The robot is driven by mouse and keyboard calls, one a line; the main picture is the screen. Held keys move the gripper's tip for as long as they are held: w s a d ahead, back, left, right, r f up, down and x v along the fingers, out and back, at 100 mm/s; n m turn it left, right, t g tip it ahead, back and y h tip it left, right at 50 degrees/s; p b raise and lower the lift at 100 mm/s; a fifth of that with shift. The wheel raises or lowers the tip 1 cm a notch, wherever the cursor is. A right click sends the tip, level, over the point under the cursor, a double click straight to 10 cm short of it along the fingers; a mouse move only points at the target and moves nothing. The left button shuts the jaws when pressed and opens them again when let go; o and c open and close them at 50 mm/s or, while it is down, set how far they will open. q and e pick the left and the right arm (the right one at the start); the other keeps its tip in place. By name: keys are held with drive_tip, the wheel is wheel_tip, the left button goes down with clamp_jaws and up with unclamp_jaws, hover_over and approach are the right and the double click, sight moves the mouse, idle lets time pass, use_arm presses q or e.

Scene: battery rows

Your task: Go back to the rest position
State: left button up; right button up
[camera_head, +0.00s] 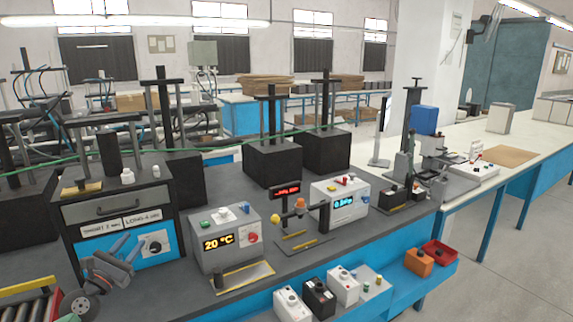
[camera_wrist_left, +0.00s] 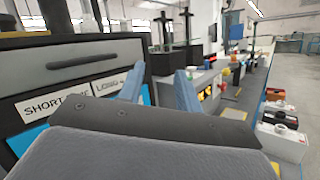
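My left gripper (camera_head: 130,243) is at the lower left of the head view, in front of the blue lower panel of a dark cabinet (camera_head: 118,212). In the left wrist view its two blue-grey fingers (camera_wrist_left: 160,77) stand apart with nothing between them. The cabinet's drawer front (camera_wrist_left: 80,70) and its SHORT and LONG labels are to the left of the fingers there. I see no contact between gripper and cabinet. My right gripper is in neither view.
Right of the cabinet, a 20 °C box (camera_head: 225,240) and another display box (camera_head: 340,202) stand on the grey bench. Batteries (camera_head: 319,298) sit on a lower blue ledge in front, with a red bin (camera_head: 440,252) at its right end. The floor (camera_head: 500,275) at right is clear.

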use_arm(q)
drive_tip(key=s+d+f+n+g+y, duration=0.35)
drive_tip(key=s+f+n+y, duration=0.45)
drive_tip(key=n, duration=0.8)
drive_tip(key=s+d+f+n+g+y, duration=0.3)
drive_tip(key=s+f+n+g+y, duration=0.15)
drive_tip(key=s+f+n, duration=0.95)
drive_tip(key=s+d+f+n+g+h, duration=0.35)
drive_tip(key=s+d+n+g, duration=0.2)
drive_tip(key=s+d, duration=0.35)
drive_tip(key=s+d+f+n+g+h, duration=0.3)
drive_tip(key=s+d+f+n+g, duration=0.25)
drive_tip(key=s, duration=0.45)
drive_tip(key=s+d+f, duration=0.1)
drive_tip(key=f, duration=1.2)
drive_tip(key=s+d+f, duration=0.2)
drive_tip(key=f, duration=1.1)
drive_tip(key=s+d+f, duration=0.2)
drive_tip(key=f, duration=1.1)
drive_tip(key=shift+s+f+h, duration=0.15)
drive_tip(key=shift+f+h, duration=0.15)
drive_tip(key=shift+f, duration=0.05)
